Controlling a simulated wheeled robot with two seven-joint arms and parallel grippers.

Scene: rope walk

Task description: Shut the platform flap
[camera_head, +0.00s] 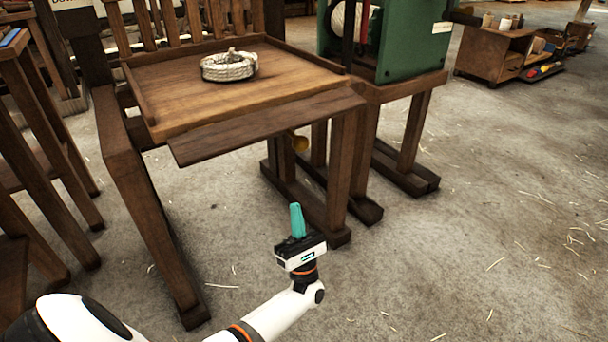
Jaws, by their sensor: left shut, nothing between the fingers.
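The wooden platform (190,102) stands on thick dark legs, with low rims at its sides and back. The platform flap (265,125) is a plank along the platform's front edge. It juts out and slopes down a little, below the level of the top. My left gripper (296,207) is shut and empty, with teal fingers pointing up. In the picture it is below the flap and in front of the legs, apart from both. My right gripper is out of view.
A coiled pale rope (229,66) lies on the platform. A green machine housing (412,42) stands on a wooden frame to the right. Wooden stools (35,120) stand at left. The concrete floor (480,220) at right is open, with scattered straw.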

